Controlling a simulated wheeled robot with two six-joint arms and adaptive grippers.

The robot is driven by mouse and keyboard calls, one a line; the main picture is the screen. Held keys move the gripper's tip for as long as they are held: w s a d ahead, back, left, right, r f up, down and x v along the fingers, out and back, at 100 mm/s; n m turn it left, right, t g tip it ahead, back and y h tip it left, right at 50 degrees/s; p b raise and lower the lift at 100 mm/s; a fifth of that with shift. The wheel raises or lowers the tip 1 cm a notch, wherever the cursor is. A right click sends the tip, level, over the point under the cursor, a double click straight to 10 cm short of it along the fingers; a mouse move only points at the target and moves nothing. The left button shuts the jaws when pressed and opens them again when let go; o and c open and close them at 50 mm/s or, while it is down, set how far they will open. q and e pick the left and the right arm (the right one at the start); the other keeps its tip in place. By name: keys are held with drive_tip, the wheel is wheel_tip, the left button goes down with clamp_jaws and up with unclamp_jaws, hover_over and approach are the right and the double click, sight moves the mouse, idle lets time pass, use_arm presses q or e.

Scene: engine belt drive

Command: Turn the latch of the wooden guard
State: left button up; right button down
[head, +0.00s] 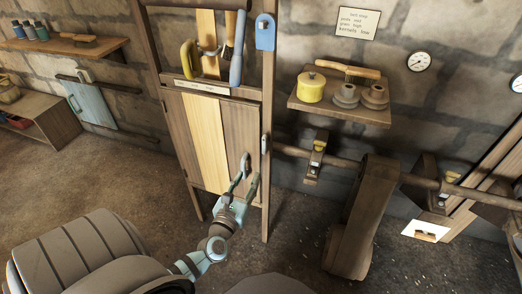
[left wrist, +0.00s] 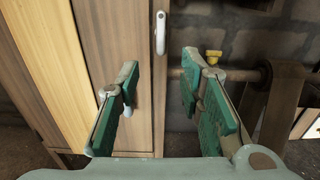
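The wooden guard (head: 208,135) is a door-like panel of upright planks in a wooden frame, and it looks closed. The latch (head: 264,144) is a small pale grey lever, upright on the frame's right post. It also shows in the left wrist view (left wrist: 160,33), top centre, beyond the fingers. My left gripper (head: 245,186) is in front of the guard's lower right part, below and left of the latch. In the left wrist view its green-padded fingers (left wrist: 163,100) are wide apart with nothing between them. A pale handle on the guard is partly hidden behind the left finger. My right gripper is not in view.
Brushes and tools hang above the guard, and a blue tag (head: 265,32) hangs on the frame. A shelf (head: 340,106) with a yellow pot stands right of it. Below run a horizontal shaft (head: 340,161) and a wide brown belt (head: 358,215). The floor left of the guard is clear.

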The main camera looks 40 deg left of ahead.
sight(264, 146)
use_arm(q)
drive_tip(key=b+x, duration=0.2)
drive_tip(key=x, duration=1.1)
drive_tip(key=shift+w+r, duration=0.2)
drive_tip(key=shift+w, duration=0.05)
drive_tip(key=shift+w+a+r, duration=0.1)
drive_tip(key=shift+w+a, duration=0.1)
drive_tip(key=shift+w, duration=0.1)
clamp_jaws()
